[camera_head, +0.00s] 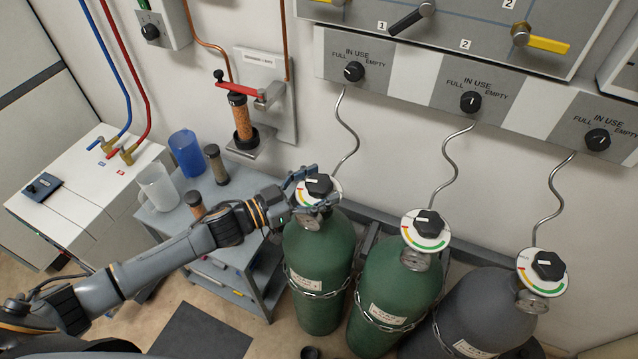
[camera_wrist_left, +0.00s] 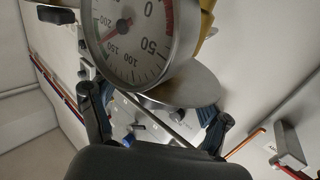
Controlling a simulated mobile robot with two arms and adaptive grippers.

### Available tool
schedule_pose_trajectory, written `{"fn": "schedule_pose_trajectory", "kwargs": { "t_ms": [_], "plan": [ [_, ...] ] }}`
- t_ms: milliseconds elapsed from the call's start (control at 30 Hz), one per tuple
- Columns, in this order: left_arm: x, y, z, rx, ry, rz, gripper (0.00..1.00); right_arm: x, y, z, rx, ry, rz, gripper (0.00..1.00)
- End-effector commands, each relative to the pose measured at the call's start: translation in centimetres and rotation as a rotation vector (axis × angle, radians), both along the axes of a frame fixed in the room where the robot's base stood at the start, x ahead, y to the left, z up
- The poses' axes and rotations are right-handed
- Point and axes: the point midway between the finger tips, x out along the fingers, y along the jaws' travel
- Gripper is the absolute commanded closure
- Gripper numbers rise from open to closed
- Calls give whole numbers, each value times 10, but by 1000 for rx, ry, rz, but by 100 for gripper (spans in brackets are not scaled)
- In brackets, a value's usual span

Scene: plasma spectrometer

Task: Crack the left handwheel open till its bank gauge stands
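The left handwheel (camera_head: 318,185) is a black knob on a white disc with a coloured rim, on top of the left green cylinder (camera_head: 318,260). My left gripper (camera_head: 312,190) is at this handwheel, with its fingers around its sides. In the left wrist view my gripper's fingers (camera_wrist_left: 158,118) stand wide apart; the knob cannot be made out there, so contact is unclear. A round pressure gauge (camera_wrist_left: 130,45) fills the top of that view, its red needle between the 150 and 200 marks. A small gauge (camera_head: 309,221) also shows below the handwheel. My right gripper is not in view.
A second green cylinder (camera_head: 395,285) and a grey cylinder (camera_head: 490,310) stand to the right, each with a handwheel. A wall panel above carries "IN USE" dials, the leftmost (camera_head: 354,72) above the left cylinder. A side table (camera_head: 245,250) with vessels stands left, under my arm.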

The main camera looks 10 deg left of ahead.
Motion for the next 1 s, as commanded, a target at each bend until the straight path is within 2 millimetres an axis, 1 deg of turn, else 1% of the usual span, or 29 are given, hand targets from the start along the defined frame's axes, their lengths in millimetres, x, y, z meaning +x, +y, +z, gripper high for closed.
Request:
{"fn": "schedule_pose_trajectory", "kwargs": {
  "t_ms": [33,233,433,567,800,1000],
  "plan": [
    [0,0,0,0,0,0,37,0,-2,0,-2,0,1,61],
    [0,0,0,0,0,0,77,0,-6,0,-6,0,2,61],
    [-1,0,0,-1,0,11,78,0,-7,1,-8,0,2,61],
    [-1,0,1,-3,3,49,78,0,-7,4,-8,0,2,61],
    [-2,-1,1,-10,6,196,78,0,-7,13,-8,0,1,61],
    [-1,-1,0,-9,7,343,78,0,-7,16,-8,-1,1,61]
  ]
}}
